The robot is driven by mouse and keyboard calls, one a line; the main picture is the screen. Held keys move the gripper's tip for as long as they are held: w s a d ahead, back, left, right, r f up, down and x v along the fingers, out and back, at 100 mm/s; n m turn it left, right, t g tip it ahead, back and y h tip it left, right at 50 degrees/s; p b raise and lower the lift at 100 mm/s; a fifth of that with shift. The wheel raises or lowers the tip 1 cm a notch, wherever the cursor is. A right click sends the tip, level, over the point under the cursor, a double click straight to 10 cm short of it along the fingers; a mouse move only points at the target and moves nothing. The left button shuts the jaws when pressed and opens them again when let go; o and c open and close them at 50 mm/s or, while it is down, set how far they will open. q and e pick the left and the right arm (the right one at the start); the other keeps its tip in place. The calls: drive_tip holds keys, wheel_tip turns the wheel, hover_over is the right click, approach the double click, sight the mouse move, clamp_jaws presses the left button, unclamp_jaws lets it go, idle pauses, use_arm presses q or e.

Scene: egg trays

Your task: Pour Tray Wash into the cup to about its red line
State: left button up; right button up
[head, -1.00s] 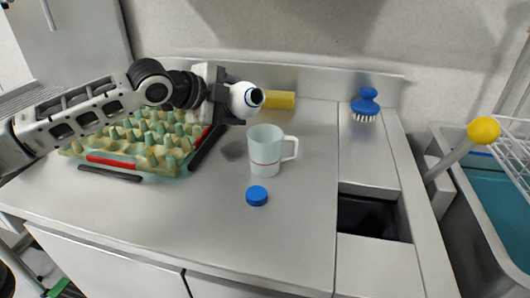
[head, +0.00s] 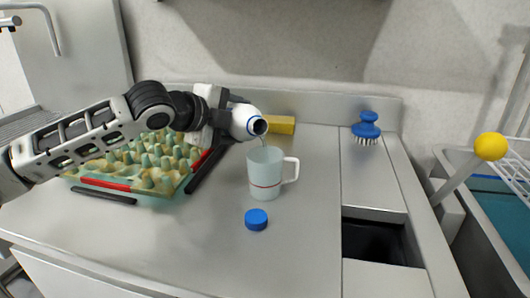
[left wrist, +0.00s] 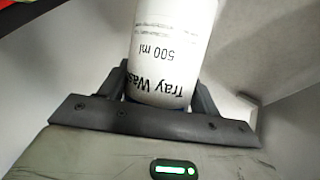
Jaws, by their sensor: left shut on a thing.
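My left gripper (head: 222,117) is shut on a white bottle (head: 243,121), held tilted with its open mouth toward the cup. The left wrist view shows the bottle (left wrist: 172,40) between the fingers, with "Tray Wash" and "500 ml" on its label. The translucent cup (head: 264,171) stands upright on the counter, with a red line low on its side and a handle on the right. The bottle's mouth is just above the cup's rim. A faint stream seems to show below the mouth. The liquid level inside the cup cannot be made out. My right gripper is not in view.
A blue cap (head: 256,219) lies on the counter in front of the cup. An egg tray (head: 130,181) is at left, under my arm. A yellow sponge (head: 281,125) and a blue brush (head: 366,128) are at the back. A dark opening (head: 372,241) lies at right.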

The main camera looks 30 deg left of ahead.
use_arm(q)
drive_tip(key=shift+s+d+r+m, duration=0.15)
drive_tip(key=shift+r+m, duration=0.15)
drive_tip(key=shift+r, duration=0.2)
drive_tip(key=shift+w+a, duration=0.2)
drive_tip(key=shift+a, duration=0.05)
drive_tip(key=shift+w+a+r+p, duration=0.1)
drive_tip(key=shift+a+p, duration=0.05)
drive_tip(key=shift+p, duration=0.15)
drive_tip(key=shift+a+r+y, duration=0.1)
drive_tip(key=shift+y, duration=0.2)
idle(0.5)
drive_tip(key=shift+r+t, duration=0.1)
drive_tip(key=shift+t, duration=0.2)
idle(0.5)
